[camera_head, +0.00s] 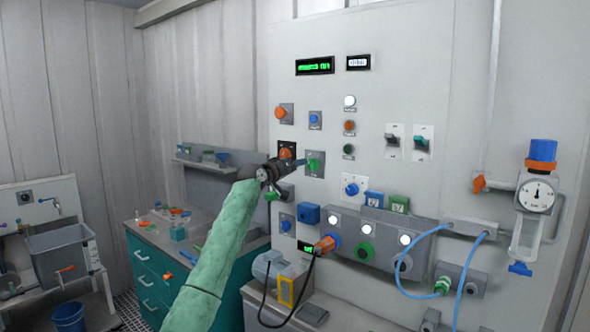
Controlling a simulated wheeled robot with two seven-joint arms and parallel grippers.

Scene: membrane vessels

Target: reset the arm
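One of my arms, in a pale green sleeve, comes in from the bottom left of the middle and reaches up to the grey control panel (440,60). I take it as my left arm. Its dark gripper (297,163) is in front of the panel, pointing right, close to an orange knob (285,154) and a green knob (313,165). Whether it touches either knob, and whether its fingers are open or shut, I cannot tell. My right gripper is not in view.
A blue-topped gauge (537,193) and blue hoses (410,292) are at the right. A grey box with lit round buttons (364,251) juts from the panel. A teal-drawer bench (150,280) and a grey sink (62,255) stand left. The space before the upper panel is clear.

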